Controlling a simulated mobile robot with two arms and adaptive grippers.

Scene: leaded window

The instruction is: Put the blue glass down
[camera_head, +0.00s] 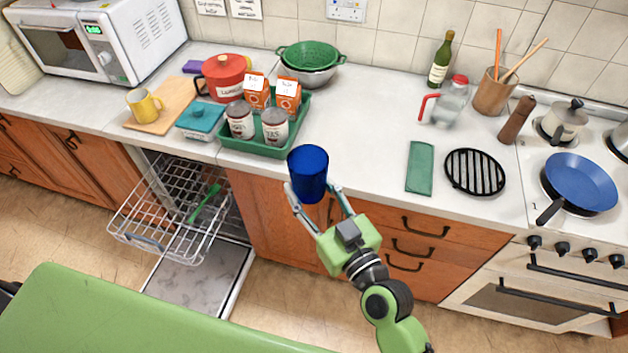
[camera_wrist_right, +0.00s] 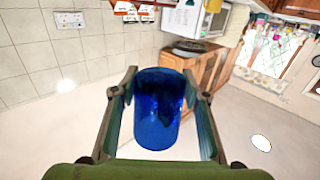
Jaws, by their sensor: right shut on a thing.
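The blue glass (camera_head: 307,173) is held upright by my right gripper (camera_head: 312,190), in front of the counter's front edge in the head view. The right wrist view also shows the blue glass (camera_wrist_right: 158,108) between the two fingers of my right gripper (camera_wrist_right: 160,100). The pale counter (camera_head: 345,160) lies behind the glass in the head view. How high the glass is above the counter top cannot be told. My left gripper is not in view.
A green tray (camera_head: 250,146) with cans and cartons stands behind the glass to the left. A green cloth (camera_head: 420,168) and a black trivet (camera_head: 474,171) lie to the right. Counter between tray and cloth is bare. An open dishwasher rack (camera_head: 165,220) is at the lower left.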

